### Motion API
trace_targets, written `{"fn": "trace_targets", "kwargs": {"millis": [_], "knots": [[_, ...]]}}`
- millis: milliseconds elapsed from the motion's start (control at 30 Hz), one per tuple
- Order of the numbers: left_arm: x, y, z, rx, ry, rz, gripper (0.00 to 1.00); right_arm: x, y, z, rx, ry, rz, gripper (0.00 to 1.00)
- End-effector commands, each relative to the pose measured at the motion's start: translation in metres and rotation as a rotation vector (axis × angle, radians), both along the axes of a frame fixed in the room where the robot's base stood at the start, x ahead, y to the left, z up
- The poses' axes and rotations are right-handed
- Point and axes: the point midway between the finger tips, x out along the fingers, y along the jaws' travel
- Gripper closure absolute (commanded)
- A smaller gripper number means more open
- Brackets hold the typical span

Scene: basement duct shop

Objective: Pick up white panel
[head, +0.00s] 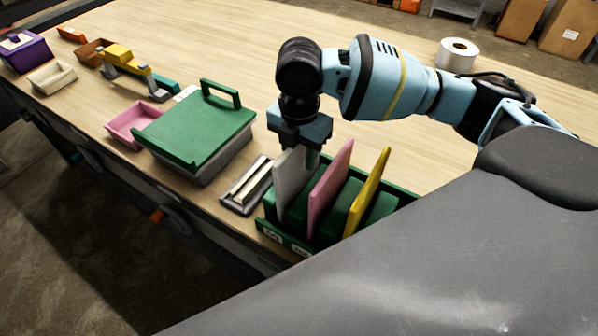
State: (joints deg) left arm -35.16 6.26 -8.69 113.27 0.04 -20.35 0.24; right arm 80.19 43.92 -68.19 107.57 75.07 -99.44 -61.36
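The white panel (291,183) stands upright at the left end of a green slotted rack (285,238). A pink panel (330,176) and a yellow panel (367,192) stand to its right in the same rack, leaning a little. My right gripper (304,154) points down at the top of the white panel. One finger shows just right of the panel's upper edge; the other is hidden, so I cannot tell whether the fingers touch or grip it. My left gripper is not in view.
Left of the rack are a small grey tray with light strips (247,186), a green-lidded box (198,135) and a pink bin (135,125). Smaller bins and a yellow-grey item (128,63) lie farther left. A white roll (457,54) stands at the back. The table's middle back is clear.

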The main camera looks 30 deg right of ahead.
Motion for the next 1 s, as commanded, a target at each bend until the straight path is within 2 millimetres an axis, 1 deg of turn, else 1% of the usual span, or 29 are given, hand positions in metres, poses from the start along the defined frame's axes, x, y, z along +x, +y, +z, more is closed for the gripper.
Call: {"fn": "trace_targets", "kwargs": {"millis": [67, 300, 367, 800, 867, 967, 1000], "knots": [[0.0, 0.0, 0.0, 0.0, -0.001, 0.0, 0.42, 0.0, 0.0, 0.0, 0.0, 0.0, 0.0, 0.63], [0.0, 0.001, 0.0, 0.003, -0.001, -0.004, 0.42, 0.0, 0.0, 0.001, 0.0, 0.0, -0.001, 0.94], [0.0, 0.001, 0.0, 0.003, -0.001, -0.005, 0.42, 0.0, 0.0, 0.001, 0.001, -0.001, -0.001, 1.0], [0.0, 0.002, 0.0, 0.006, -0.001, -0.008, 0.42, 0.0, 0.0, 0.002, 0.0, -0.002, -0.001, 1.0], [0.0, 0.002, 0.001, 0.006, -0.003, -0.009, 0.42, 0.001, 0.0, 0.006, 0.001, -0.003, -0.001, 1.0], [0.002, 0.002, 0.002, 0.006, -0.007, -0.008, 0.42, 0.001, 0.0, 0.018, 0.002, -0.006, -0.001, 1.0], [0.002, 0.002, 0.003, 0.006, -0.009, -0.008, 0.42, 0.001, 0.0, 0.025, 0.003, -0.007, -0.001, 1.0]]}}
